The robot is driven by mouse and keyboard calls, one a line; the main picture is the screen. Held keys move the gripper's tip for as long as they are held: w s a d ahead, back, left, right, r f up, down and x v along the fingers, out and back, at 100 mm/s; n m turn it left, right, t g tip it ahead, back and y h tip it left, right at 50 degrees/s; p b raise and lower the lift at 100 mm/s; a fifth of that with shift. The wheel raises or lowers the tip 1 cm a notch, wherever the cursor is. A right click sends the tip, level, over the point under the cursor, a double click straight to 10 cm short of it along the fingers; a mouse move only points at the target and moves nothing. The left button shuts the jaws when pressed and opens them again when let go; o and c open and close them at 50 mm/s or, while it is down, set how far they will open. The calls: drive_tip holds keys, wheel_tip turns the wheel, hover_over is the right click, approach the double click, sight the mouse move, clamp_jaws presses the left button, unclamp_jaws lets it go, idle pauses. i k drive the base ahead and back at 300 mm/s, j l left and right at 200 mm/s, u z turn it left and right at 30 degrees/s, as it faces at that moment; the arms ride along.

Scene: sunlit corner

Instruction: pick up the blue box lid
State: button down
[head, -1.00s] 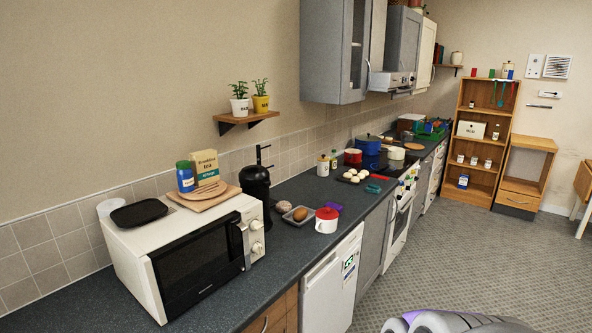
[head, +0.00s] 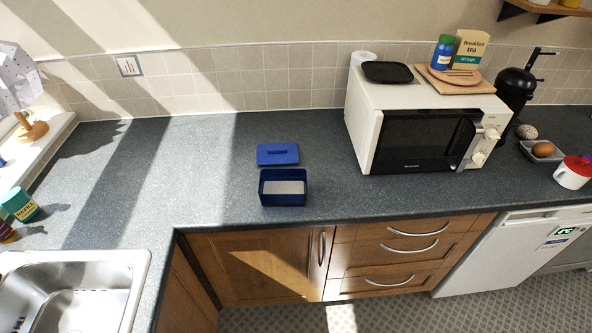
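The blue box lid (head: 278,154) lies flat on the dark grey counter, a small rectangle with a raised bar handle on top. The open blue box (head: 283,187) stands just in front of it, nearer the counter's front edge, with something pale inside. The lid is off the box and behind it. My gripper is not in the current head view.
A white microwave (head: 426,123) stands to the right of the lid, with a black tray (head: 388,72) and a tea box (head: 471,50) on top. A steel sink (head: 75,292) is at the lower left. The counter (head: 200,180) left of the box is clear.

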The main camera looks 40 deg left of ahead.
sight(281, 154)
drive_tip(key=u, duration=1.9)
